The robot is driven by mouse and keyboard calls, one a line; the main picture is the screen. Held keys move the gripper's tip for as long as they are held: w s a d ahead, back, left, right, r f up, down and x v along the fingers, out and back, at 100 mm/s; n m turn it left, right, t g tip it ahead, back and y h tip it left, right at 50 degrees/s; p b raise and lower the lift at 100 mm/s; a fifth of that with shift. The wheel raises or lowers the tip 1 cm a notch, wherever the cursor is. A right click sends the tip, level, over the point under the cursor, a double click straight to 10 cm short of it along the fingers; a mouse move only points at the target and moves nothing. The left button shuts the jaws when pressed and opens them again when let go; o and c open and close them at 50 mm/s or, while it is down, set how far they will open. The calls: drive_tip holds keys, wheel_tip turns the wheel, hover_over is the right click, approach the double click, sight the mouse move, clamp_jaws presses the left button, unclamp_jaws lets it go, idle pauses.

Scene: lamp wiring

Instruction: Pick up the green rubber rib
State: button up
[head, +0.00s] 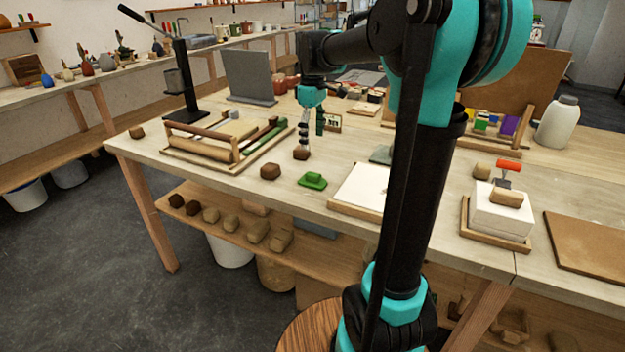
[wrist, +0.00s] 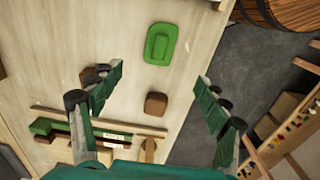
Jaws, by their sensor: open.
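The green rubber rib (head: 312,181) lies flat near the front edge of the table, a rounded green pad with a raised middle. In the wrist view the rib (wrist: 160,44) is whole and unobstructed, just beyond the fingertips. My gripper (head: 311,135) is open and empty above the table, behind the rib in the head view. In the wrist view my gripper (wrist: 160,75) has its fingers spread wide, with the rib ahead of the gap between them. Nothing touches the rib.
A brown block (wrist: 155,104) shows between my fingers in the wrist view; another brown block (head: 270,172) lies left of the rib. A wooden tray (head: 190,148) with tools stands further left. A white slab (head: 362,188) lies right of the rib. Bare tabletop surrounds the rib.

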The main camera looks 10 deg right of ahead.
sight(313, 173)
wheel_tip(313, 173, down, 13)
drive_tip(key=shift+f, duration=0.2)
idle(0.4)
drive_tip(key=c, duration=1.2)
drive_tip(key=shift+c, duration=0.2)
drive_tip(key=shift+r, duration=0.1)
wheel_tip(313, 173, up, 20)
